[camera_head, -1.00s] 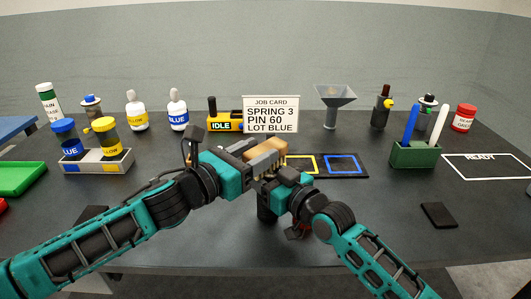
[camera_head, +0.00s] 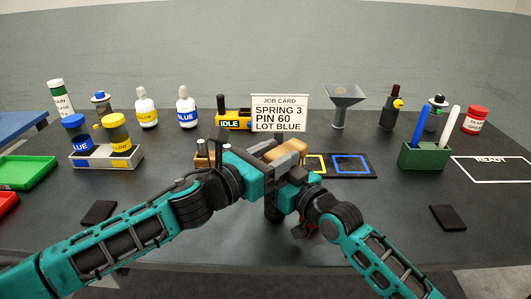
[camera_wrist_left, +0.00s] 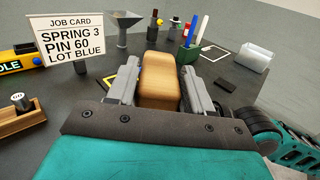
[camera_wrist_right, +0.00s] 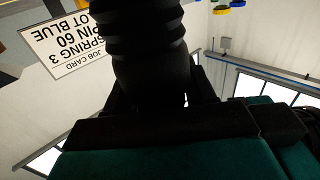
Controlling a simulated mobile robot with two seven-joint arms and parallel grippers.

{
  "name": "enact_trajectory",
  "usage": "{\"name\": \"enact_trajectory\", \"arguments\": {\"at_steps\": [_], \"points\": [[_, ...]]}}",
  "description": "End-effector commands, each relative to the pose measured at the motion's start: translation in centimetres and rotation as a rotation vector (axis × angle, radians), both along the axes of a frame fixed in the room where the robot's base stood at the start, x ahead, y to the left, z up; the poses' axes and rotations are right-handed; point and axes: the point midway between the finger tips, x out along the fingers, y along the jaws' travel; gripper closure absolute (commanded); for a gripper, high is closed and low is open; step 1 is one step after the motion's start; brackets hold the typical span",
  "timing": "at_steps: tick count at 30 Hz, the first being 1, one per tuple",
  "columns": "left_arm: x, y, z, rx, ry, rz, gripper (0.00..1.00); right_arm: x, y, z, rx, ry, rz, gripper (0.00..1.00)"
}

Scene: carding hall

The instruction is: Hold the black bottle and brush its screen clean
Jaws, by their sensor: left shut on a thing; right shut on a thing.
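My left gripper (camera_head: 284,150) is shut on a tan wooden brush (camera_head: 294,146), above the middle of the table. In the left wrist view the brush's rounded wooden back (camera_wrist_left: 160,80) lies between the two grey fingers; its bristles are hidden. My right gripper (camera_head: 286,184) is shut on the black bottle, just below and in front of the brush. The bottle's dark lower end (camera_head: 272,208) shows under the grippers, and its ribbed black body (camera_wrist_right: 148,45) fills the middle of the right wrist view. The screen is hidden, so contact with the brush cannot be told.
Behind the grippers stand a job card (camera_head: 280,113), a yellow IDLE device (camera_head: 236,121) and a mat with yellow and blue squares (camera_head: 374,173). A green pen box (camera_head: 424,157) is at right, a grey two-jar rack (camera_head: 106,160) at left. The table front is mostly clear.

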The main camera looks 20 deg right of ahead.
Motion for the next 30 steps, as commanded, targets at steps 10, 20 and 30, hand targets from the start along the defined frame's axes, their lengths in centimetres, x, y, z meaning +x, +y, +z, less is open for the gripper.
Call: {"name": "enact_trajectory", "arguments": {"at_steps": [10,20,30], "points": [[-0.1,-0.2,0.4,-0.003,-0.001,-0.004,0.87,-0.1,0.0,-0.6,-0.007,0.013,0.001,1.00],[-0.1,-0.1,3.6,-0.002,-0.003,-0.004,0.87,-0.1,0.0,-0.7,-0.008,0.014,0.001,1.00],[-0.1,-0.1,6.0,0.000,-0.001,-0.002,0.87,-0.1,0.0,-0.7,-0.008,0.014,0.001,1.00]]}}
